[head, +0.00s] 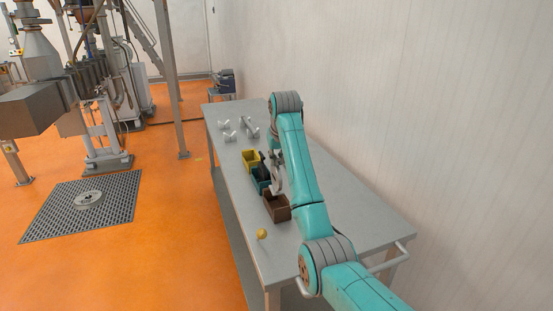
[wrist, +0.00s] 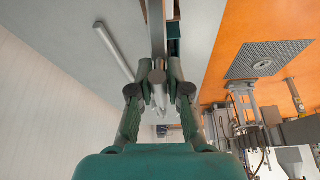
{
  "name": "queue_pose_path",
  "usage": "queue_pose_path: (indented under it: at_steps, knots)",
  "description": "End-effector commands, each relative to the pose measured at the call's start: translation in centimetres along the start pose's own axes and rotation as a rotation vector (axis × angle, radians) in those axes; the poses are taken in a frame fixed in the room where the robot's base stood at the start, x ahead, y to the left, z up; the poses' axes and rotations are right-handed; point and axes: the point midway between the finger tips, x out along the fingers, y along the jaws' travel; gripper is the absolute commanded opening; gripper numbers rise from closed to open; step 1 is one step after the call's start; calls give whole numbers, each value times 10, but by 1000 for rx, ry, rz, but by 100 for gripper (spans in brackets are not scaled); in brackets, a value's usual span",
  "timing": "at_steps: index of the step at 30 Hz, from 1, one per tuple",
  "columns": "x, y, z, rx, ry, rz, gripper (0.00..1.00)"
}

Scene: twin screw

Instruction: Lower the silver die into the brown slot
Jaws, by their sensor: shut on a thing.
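My gripper (wrist: 159,92) is shut on the silver die (wrist: 157,35), which shows as a grey bar with a rounded end between the fingers in the wrist view. In the head view the silver die (head: 279,184) hangs beside my arm, just above or at the near edge of the teal container. The brown slot (head: 278,208) is an open brown box on the grey table, just nearer than the die. I cannot tell whether the die's lower end is inside the brown slot. My arm hides part of the gripper and the slot's right side.
A yellow box (head: 249,156) and a teal box (head: 260,184) stand in line beyond the brown one. A small yellow ball (head: 262,233) is in front. Several silver pieces (head: 229,136) lie farther back on the grey table (head: 222,115). A pale wall is at right.

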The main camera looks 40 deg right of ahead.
Motion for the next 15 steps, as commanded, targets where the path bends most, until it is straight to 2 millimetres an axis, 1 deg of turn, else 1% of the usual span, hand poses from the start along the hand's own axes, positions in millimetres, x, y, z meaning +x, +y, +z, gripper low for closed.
queue_pose_path:
  at_steps: [8,15]
  knots:
    - [-1,0,-1,0,3,0,0]
    - [2,0,1,-3,2,-1,0]
